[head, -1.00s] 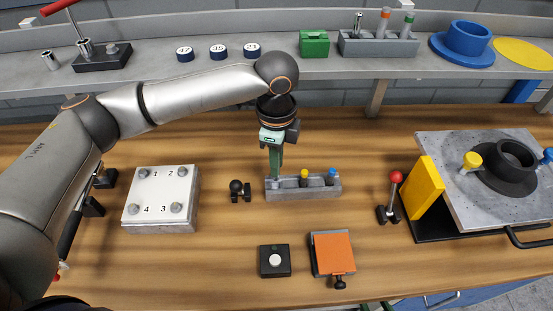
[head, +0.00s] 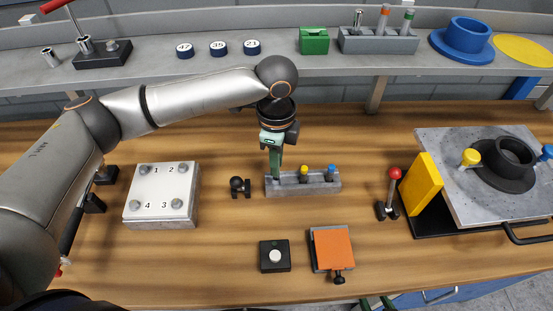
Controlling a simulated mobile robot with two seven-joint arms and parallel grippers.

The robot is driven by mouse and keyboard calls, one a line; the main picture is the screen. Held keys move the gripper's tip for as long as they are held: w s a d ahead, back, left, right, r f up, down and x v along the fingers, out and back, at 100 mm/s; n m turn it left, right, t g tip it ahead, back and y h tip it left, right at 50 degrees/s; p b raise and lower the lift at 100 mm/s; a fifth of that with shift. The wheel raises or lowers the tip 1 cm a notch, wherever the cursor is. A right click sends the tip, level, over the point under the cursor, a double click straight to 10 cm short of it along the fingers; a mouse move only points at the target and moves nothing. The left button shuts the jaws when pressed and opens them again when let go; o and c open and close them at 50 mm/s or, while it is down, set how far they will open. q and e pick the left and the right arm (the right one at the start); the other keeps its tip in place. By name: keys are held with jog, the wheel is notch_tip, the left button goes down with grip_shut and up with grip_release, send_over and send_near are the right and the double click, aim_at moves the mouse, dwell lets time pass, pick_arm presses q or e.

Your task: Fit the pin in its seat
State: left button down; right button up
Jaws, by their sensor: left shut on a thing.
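A grey pin block (head: 326,188) stands on the bench with a yellow pin (head: 304,173) and a blue pin (head: 331,172) upright in it. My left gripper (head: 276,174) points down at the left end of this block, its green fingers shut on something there. The fingers hide the held thing, so its colour and depth in the block cannot be told. On the right, a grey plate (head: 452,150) carries a dark ring (head: 514,158), a yellow pin (head: 470,157) and a blue pin (head: 546,153). Green parts at the bottom edge look like my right gripper (head: 377,304), mostly cut off.
A small black knob (head: 239,187) and a numbered plate (head: 155,210) are left of the block. A white-button box (head: 274,256) and an orange-lidded box (head: 331,248) lie in front. A red-knobbed lever (head: 392,190) and yellow upright panel (head: 425,184) stand to the right.

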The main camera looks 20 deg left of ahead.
aim_at(277, 179)
pick_arm(q)
jog(key=shift+f, duration=1.6)
jog(key=shift+c, duration=1.7)
grip_release()
jog(key=shift+r, duration=3.5)
